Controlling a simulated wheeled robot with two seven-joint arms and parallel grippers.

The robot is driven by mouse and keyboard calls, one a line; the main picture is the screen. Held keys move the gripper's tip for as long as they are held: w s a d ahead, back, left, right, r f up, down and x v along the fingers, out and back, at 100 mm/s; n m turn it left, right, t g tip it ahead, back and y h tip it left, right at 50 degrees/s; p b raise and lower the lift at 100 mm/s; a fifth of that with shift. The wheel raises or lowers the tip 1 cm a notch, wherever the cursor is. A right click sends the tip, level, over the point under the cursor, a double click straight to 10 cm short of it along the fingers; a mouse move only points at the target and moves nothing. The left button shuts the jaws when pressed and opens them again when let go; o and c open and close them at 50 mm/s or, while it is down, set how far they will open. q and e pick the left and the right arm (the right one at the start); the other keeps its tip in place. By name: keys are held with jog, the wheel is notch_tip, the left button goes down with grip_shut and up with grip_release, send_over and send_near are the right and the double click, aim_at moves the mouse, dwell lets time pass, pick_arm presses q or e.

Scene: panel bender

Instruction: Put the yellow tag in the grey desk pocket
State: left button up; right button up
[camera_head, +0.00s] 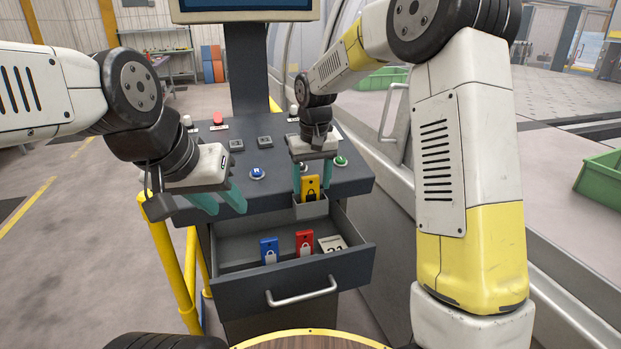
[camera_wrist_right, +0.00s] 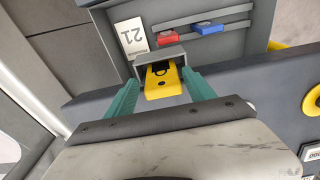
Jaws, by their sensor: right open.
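The yellow tag (camera_head: 312,184) stands upright in the small grey desk pocket (camera_head: 311,209) on the front of the console. Its lower part is hidden inside the pocket. In the right wrist view the yellow tag (camera_wrist_right: 163,91) sticks out of the grey pocket (camera_wrist_right: 173,50). My right gripper (camera_head: 315,180) is open, with one teal finger on each side of the tag; gaps show between fingers and tag in the right wrist view (camera_wrist_right: 161,74). My left gripper (camera_head: 226,207) is open and empty, to the left of the pocket, above the drawer's left side.
An open drawer (camera_head: 230,291) below the pocket holds a blue tag (camera_head: 269,250), a red tag (camera_head: 304,243) and a white card (camera_head: 332,244) marked 21. The console (camera_head: 270,158) carries several buttons. A yellow rail (camera_head: 166,265) stands at left.

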notch_tip(320, 180, up, 11)
jog(key=s, duration=0.1)
jog(key=s+d+r+t, duration=0.1)
jog(key=s+d+r, duration=0.3)
jog(key=s+d, duration=0.15)
jog(key=s+d+f+m+t+y, duration=0.1)
jog(key=s+d, duration=0.3)
jog(key=s, duration=0.6)
jog(key=s+d+f+m+t, duration=0.2)
jog(key=s+d+t, duration=0.1)
jog(key=s, duration=0.7)
jog(key=shift+d+f+y, duration=0.4)
jog(key=shift+d, duration=0.25)
